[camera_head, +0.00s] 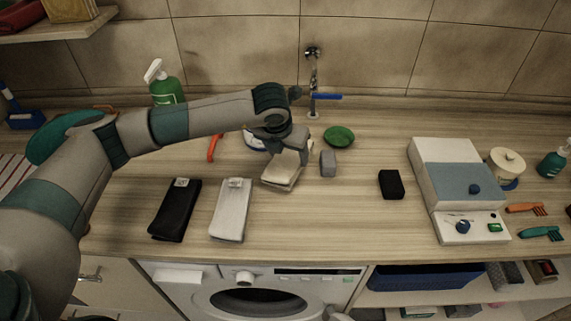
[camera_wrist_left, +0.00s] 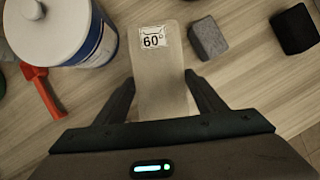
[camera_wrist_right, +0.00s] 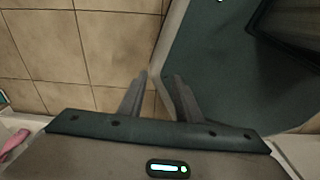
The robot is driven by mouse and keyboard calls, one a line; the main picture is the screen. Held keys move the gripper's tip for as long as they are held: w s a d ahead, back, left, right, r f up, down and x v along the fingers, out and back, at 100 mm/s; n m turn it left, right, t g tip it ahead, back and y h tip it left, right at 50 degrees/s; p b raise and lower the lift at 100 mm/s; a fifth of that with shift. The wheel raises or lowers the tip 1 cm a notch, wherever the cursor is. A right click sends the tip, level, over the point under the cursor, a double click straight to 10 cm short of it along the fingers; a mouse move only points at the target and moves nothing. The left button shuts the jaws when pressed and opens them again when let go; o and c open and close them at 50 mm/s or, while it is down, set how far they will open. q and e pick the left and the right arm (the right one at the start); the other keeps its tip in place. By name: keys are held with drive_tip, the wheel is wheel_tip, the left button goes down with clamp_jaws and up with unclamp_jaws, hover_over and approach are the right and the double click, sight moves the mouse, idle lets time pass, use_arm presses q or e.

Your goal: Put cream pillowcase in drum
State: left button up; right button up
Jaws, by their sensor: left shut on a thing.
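My left gripper (camera_head: 289,148) is shut on the cream pillowcase (camera_head: 281,171), a folded pale cloth at the middle of the counter. In the left wrist view the pillowcase (camera_wrist_left: 163,70) lies between the fingers and bears a "60°" label. I cannot tell whether it touches the counter. The washing machine (camera_head: 210,300) is below the counter's front edge; the dark round opening of its drum (camera_head: 260,302) shows only in part. My right gripper (camera_wrist_right: 160,78) shows in the right wrist view, over floor tiles, its fingers apart and nothing between them.
A black folded cloth (camera_head: 175,209) and a light grey one (camera_head: 231,209) lie left of the pillowcase. A grey block (camera_head: 328,163), a green dish (camera_head: 339,136) and a black block (camera_head: 391,184) lie to the right. A white-and-blue box (camera_head: 458,190) stands farther right. The counter's front middle is clear.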

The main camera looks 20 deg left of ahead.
use_arm(q)
drive_tip(key=shift+w+a+f, duration=0.2)
drive_tip(key=shift+a+f, duration=0.05)
drive_tip(key=shift+a, duration=0.2)
drive_tip(key=shift+f, duration=0.1)
drive_tip(key=shift+f+b, duration=0.3)
drive_tip(key=shift+f, duration=1.65)
drive_tip(key=o, duration=1.2)
drive_tip(key=shift+f, duration=0.1)
